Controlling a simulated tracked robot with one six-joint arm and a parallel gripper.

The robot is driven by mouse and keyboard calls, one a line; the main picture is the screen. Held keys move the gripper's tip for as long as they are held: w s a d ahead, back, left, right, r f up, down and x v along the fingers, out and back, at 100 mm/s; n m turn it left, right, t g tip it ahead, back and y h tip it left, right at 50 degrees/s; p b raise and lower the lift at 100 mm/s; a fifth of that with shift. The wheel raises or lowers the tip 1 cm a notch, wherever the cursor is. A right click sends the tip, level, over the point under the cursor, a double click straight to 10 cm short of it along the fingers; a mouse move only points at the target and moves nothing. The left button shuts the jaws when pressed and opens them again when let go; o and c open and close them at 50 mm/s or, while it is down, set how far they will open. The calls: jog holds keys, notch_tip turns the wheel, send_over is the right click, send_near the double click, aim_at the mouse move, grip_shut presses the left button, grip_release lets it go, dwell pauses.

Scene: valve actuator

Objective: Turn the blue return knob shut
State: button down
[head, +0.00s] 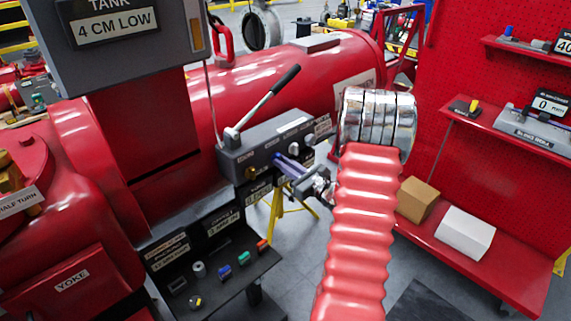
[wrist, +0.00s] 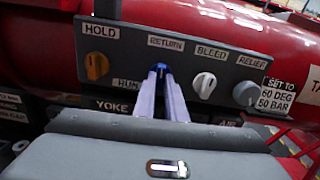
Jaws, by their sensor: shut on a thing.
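The blue return knob (wrist: 160,68) sits on the grey panel under the RETURN label in the wrist view. My gripper (wrist: 161,75) reaches straight to it, with its two pale fingers closed on the knob's sides. In the head view my gripper (head: 280,160) meets the front of the grey pump box (head: 235,160). The fingers hide most of the knob there. The knob's exact turn angle cannot be told.
An orange hold knob (wrist: 96,66) is left of the return knob; a white bleed knob (wrist: 204,85) and a grey relief knob (wrist: 246,94) are to its right. A pump lever (head: 270,95) rises above the box. A black tray (head: 215,270) with small parts stands below.

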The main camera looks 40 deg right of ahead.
jog(key=c, duration=1.8)
grip_release()
jog(key=shift+s, duration=0.1)
jog(key=s, duration=1.3)
jog(key=shift+s+d, duration=0.15)
jog(key=shift+s, duration=0.15)
